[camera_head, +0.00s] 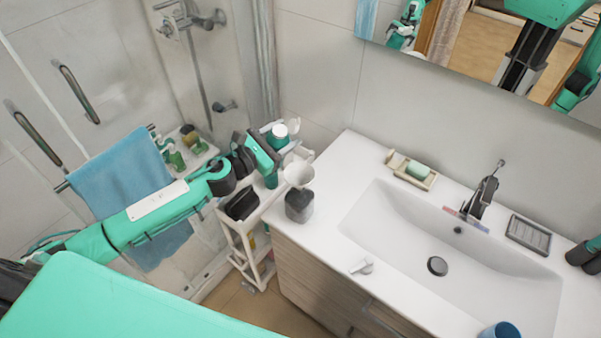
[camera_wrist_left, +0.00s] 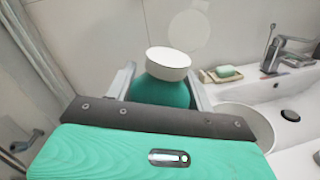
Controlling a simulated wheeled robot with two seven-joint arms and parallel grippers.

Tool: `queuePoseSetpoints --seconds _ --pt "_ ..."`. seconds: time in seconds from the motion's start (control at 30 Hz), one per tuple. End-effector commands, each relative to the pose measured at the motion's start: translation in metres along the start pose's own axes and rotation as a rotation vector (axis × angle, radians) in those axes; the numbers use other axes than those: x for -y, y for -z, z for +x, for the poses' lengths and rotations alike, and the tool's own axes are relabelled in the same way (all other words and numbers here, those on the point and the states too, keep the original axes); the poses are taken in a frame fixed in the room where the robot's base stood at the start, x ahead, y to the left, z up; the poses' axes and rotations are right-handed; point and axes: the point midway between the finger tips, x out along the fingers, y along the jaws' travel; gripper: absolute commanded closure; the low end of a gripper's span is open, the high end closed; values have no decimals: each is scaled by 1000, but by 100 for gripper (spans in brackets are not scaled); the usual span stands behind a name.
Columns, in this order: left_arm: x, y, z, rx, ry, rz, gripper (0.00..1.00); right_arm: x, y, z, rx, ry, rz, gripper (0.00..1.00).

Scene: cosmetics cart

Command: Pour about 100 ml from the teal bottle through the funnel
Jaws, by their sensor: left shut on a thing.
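The teal bottle (camera_head: 279,143) has a white cap-like top (camera_head: 280,131) and is in my left gripper (camera_head: 287,148). The gripper is shut on it above the cart. In the left wrist view the bottle (camera_wrist_left: 162,92) is between the two fingers, its white top (camera_wrist_left: 168,62) toward the wall. The bottle looks roughly upright. The white funnel (camera_head: 298,175) sits over a dark grey container (camera_head: 299,207) at the left end of the counter. In the left wrist view the funnel's bowl (camera_wrist_left: 249,118) is just right of the gripper, partly hidden by it. My right gripper is not in view.
A white sink (camera_head: 400,235) fills the counter's middle, with a faucet (camera_head: 484,195) behind it. A soap dish (camera_head: 398,165) stands at the back. A white cart (camera_head: 243,232) stands left of the counter.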

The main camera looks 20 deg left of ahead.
Motion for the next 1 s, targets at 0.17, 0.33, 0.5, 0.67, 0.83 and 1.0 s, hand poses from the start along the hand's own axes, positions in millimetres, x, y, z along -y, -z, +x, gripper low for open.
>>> queuePoseSetpoints --seconds 0.17,0.33,0.5,0.67,0.83,1.0 --pt "4 -13 -1 11 0 117 79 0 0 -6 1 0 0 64" --pt "10 -22 -1 17 1 228 79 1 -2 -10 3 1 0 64" --pt "15 -31 -1 25 -1 338 79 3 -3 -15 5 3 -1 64" --pt "15 -34 -1 31 -1 441 79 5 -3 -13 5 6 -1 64" --pt "17 -25 -1 37 -1 550 79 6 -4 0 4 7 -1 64" --pt "16 -23 -1 45 -2 663 79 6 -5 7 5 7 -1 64"
